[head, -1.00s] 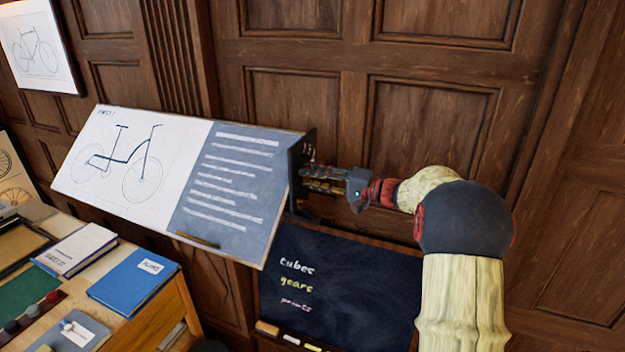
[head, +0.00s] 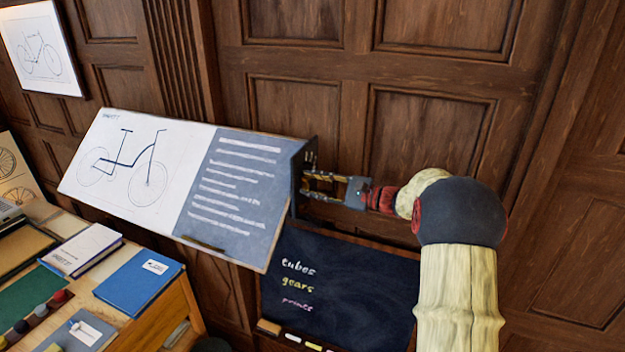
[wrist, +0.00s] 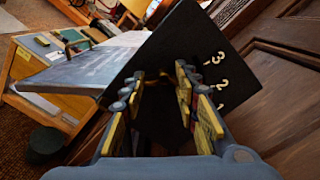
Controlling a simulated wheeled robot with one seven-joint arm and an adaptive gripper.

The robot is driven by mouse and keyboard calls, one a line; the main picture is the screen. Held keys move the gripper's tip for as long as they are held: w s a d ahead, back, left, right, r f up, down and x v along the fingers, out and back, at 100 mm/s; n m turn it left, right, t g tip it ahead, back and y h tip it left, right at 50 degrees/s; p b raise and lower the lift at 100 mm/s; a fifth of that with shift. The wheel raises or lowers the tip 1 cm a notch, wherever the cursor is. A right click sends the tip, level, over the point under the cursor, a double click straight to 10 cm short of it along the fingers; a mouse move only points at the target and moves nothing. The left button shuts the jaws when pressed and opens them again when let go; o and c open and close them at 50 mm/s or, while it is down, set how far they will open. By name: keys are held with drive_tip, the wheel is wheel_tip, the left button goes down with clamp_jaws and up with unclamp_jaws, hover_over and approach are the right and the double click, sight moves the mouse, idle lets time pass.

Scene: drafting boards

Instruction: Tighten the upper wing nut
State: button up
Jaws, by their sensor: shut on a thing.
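The tilted drafting board (head: 205,215) carries a bicycle drawing and a dark text panel. A dark side plate (head: 297,180) stands at its right end, and the wrist view shows this plate (wrist: 185,45) with the pale marks 3, 2, 1. My gripper (head: 305,184) reaches the plate's outer face from the right. In the wrist view my gripper (wrist: 160,76) has its two fingers on either side of a small brass-coloured part (wrist: 154,82) at the plate, apparently the wing nut. Its shape is mostly hidden in shadow between the fingers.
A desk with a blue book (head: 138,282) and a white book (head: 82,248) stands at the lower left. Panelled wall (head: 430,130) lies behind; the space right of the plate holds only my arm.

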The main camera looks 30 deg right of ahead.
drive_tip(key=m+p, duration=0.1)
drive_tip(key=r+m+p, duration=0.1)
drive_tip(key=m+p, duration=0.1)
drive_tip(key=r+m+p, duration=0.1)
drive_tip(key=m, duration=0.1)
drive_tip(key=shift+w+d, duration=0.1)
drive_tip(key=shift+d, duration=0.1)
drive_tip(key=shift+f+m+p, duration=0.25)
drive_tip(key=shift+m+p, duration=1.15)
drive_tip(key=shift+m, duration=0.3)
drive_tip(key=shift+f, duration=0.1)
drive_tip(key=o, duration=0.8)
drive_tip(key=shift+o, duration=1.2)
drive_tip(key=shift+w+d+f, duration=0.15)
drive_tip(key=shift+w+f, duration=0.05)
drive_tip(key=o, duration=0.4)
drive_tip(key=shift+s+f, duration=0.15)
drive_tip(key=shift+f, duration=0.1)
